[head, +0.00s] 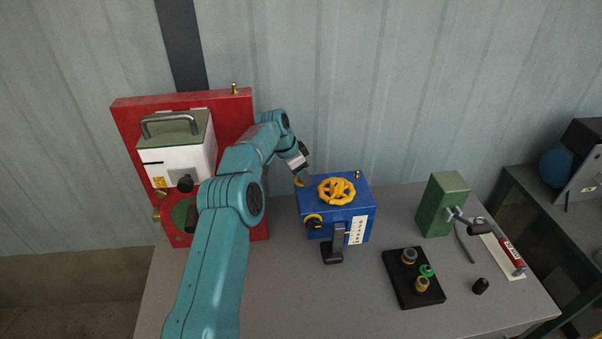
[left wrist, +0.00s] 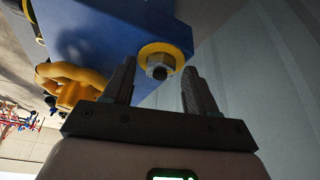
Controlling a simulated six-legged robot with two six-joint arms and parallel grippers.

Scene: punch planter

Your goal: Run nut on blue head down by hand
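The blue head (head: 340,212) is a box on the grey table with a yellow handwheel on top. It fills the upper left of the left wrist view (left wrist: 95,35). A silver hex nut (left wrist: 159,68) sits in front of a yellow ring (left wrist: 161,52) on one face of the blue head. My left gripper (head: 301,165) is at the head's far left corner. In the left wrist view its two fingers are apart, one on each side of the nut, with visible gaps. In the head view the nut is hidden. My right gripper is not in view.
The yellow handwheel (head: 336,191) stands close to my left gripper. A red panel (head: 231,119) with a white box is at the left. A green block (head: 443,204) and a black tray (head: 403,295) with several fittings are at the right. The table front is clear.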

